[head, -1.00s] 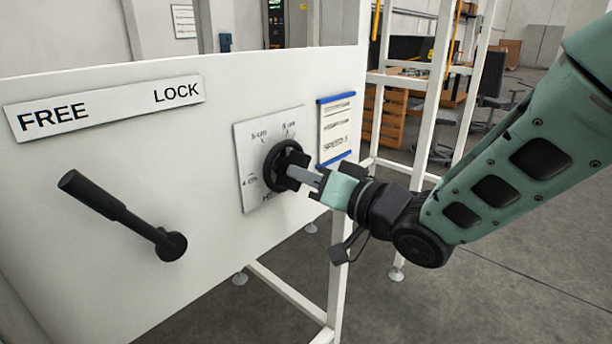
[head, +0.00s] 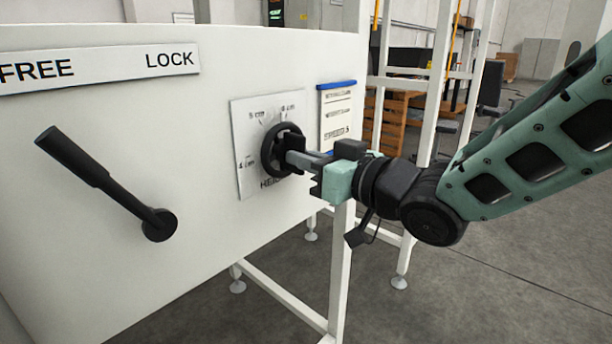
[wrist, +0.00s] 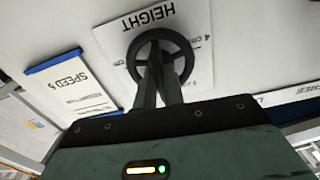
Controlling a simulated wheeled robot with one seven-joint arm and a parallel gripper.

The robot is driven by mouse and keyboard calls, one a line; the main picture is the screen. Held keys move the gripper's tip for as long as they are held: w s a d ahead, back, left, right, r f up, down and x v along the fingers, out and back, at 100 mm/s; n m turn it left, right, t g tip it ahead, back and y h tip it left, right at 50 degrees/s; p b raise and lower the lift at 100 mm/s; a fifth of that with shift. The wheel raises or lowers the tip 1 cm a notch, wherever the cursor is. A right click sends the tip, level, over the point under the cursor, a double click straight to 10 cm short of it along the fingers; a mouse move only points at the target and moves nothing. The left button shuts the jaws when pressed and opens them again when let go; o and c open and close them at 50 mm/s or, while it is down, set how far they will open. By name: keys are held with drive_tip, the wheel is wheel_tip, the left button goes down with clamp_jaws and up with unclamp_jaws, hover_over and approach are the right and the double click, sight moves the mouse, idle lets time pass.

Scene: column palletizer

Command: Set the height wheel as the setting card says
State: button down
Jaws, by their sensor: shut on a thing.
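The black height wheel (head: 268,152) sits on a white dial plate (head: 245,125) marked with cm values, "4 cm" at its left and "5 cm" at its upper left; another mark at upper right is small. My gripper (head: 292,157) is shut on the wheel's middle part, and its fingers hide part of it. In the wrist view the wheel (wrist: 163,35) shows upside down under "HEIGHT", with the fingers (wrist: 158,75) at its centre. I cannot read the pointer. The setting card (head: 337,110) hangs right of the dial; it also shows in the wrist view (wrist: 75,92), with "SPEED 5" legible.
A black lever (head: 105,185) on the white panel (head: 100,270) leans up and left, below a FREE/LOCK label (head: 110,67). White frame posts (head: 342,260) stand under and right of the panel.

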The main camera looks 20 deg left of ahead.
drive_tip(key=shift+w+n+b, duration=0.1)
drive_tip(key=shift+n+b, duration=2.95)
drive_tip(key=shift+n, duration=0.15)
drive_tip(key=c, duration=1.5)
unclamp_jaws()
drive_tip(key=v, duration=1.7)
drive_tip(key=shift+d, duration=0.25)
